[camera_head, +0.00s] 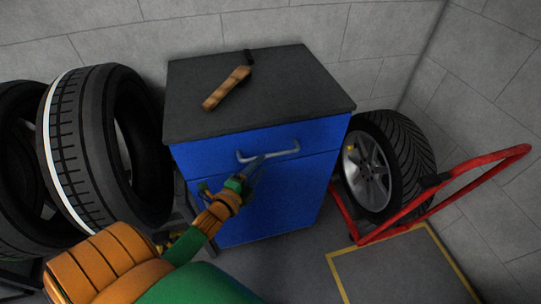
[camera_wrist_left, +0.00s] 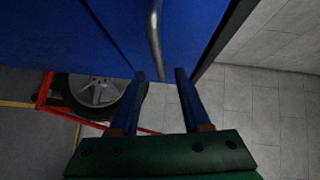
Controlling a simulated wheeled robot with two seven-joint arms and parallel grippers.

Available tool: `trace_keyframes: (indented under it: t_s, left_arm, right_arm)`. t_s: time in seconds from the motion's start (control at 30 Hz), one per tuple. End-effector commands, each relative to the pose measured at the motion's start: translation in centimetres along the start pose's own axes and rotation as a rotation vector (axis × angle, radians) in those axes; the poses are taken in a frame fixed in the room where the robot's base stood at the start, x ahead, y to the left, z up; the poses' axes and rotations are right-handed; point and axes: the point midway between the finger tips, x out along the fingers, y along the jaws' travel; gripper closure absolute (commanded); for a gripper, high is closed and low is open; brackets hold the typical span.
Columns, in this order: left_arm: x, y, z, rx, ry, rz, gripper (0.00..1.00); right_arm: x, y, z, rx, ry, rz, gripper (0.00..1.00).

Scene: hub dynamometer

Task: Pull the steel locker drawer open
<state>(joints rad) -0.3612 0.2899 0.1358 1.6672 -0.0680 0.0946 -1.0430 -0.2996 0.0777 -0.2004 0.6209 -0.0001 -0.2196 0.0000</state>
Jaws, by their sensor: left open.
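The steel locker (camera_head: 278,196) is blue with a dark grey top. Its drawer (camera_head: 213,153) is the upper blue front and looks closed. A grey bar handle (camera_head: 284,153) crosses the drawer front; the handle (camera_wrist_left: 154,32) also shows in the left wrist view. My left gripper (camera_head: 258,163) is in front of the drawer, close to the handle. In the left wrist view its two blue fingers (camera_wrist_left: 160,75) are apart, and the handle lies ahead between their lines. I cannot tell whether they touch it. My right gripper is not in view.
A brown-handled tool (camera_head: 227,88) lies on the locker top. Large tyres (camera_head: 89,150) stand at the left. A wheel (camera_head: 375,170) and a red tubular frame (camera_head: 462,171) stand at the right. A yellow-edged floor area (camera_head: 400,272) lies at front right. Grey walls close the back.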

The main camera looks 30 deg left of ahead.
Motion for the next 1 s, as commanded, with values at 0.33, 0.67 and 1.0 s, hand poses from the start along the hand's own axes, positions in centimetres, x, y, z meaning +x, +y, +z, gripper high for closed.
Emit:
trace_keyframes:
  t_s: [0.33, 0.67, 1.0]
  left_arm:
    - [5.8, 0.1, 0.0, -0.002, 0.000, 0.000, 0.53]
    - [6.6, 0.1, 0.0, -0.004, -0.001, 0.003, 0.53]
    - [6.5, 0.1, 0.0, -0.004, -0.001, 0.004, 1.00]
  right_arm:
    - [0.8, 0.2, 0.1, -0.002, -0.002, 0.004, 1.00]
    - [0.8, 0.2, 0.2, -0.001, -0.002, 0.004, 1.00]
    - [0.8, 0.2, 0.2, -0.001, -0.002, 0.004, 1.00]
